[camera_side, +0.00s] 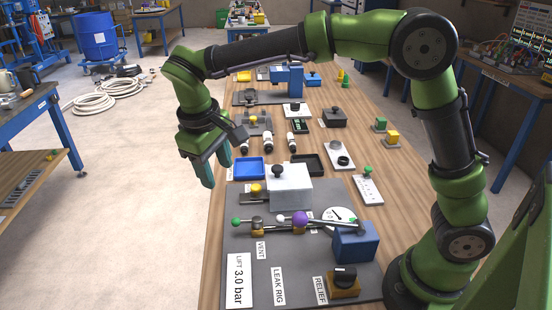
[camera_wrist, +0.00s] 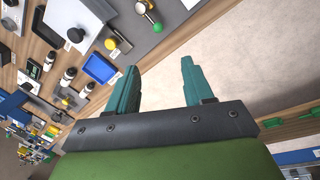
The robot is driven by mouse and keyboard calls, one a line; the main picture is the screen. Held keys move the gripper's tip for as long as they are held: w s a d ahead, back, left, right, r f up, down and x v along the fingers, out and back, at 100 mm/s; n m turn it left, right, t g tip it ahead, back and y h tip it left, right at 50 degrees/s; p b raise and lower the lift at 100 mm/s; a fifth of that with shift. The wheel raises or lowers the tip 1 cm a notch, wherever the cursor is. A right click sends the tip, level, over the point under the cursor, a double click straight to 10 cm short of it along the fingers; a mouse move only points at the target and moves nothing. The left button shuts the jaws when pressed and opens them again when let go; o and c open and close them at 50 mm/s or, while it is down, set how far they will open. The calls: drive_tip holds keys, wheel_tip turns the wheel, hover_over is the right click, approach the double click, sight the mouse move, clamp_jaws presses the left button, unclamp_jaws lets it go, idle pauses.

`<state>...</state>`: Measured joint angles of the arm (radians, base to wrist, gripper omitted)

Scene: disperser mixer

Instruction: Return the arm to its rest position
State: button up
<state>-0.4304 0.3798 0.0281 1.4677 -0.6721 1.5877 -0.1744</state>
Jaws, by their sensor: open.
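My gripper (camera_side: 217,172) hangs at the left edge of the wooden bench (camera_side: 398,170) in the side view, fingers pointing down. Its two teal fingers are apart with nothing between them. In the wrist view my gripper (camera_wrist: 156,75) is also open and empty, with pale floor beyond the fingertips. My green and black arm arches from its base at the right of the bench across to the left. The blue tray (camera_side: 249,168) lies just right of the fingers in the side view, apart from them.
The leak rig panel (camera_side: 300,260) with a white box (camera_side: 290,188), gauge (camera_side: 338,217), purple knob (camera_side: 300,220) and blue block (camera_side: 356,242) fills the near bench. A black tray (camera_side: 309,164) and several white-and-black bottles (camera_side: 268,140) stand behind.

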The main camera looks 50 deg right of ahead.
drive_tip(key=s+d+r+m+t+y, duration=0.1)
drive_tip(key=s+d+m+t+y, duration=0.1)
drive_tip(key=s+d, duration=0.4)
drive_tip(key=s+d+r+m+t+y, duration=0.2)
drive_tip(key=s+d+m+t, duration=0.2)
drive_tip(key=s, duration=0.7)
drive_tip(key=d, duration=0.2)
drive_tip(key=shift+s+d+r+t, duration=0.3)
drive_tip(key=shift+d, duration=0.05)
drive_tip(key=shift+o, duration=0.5)
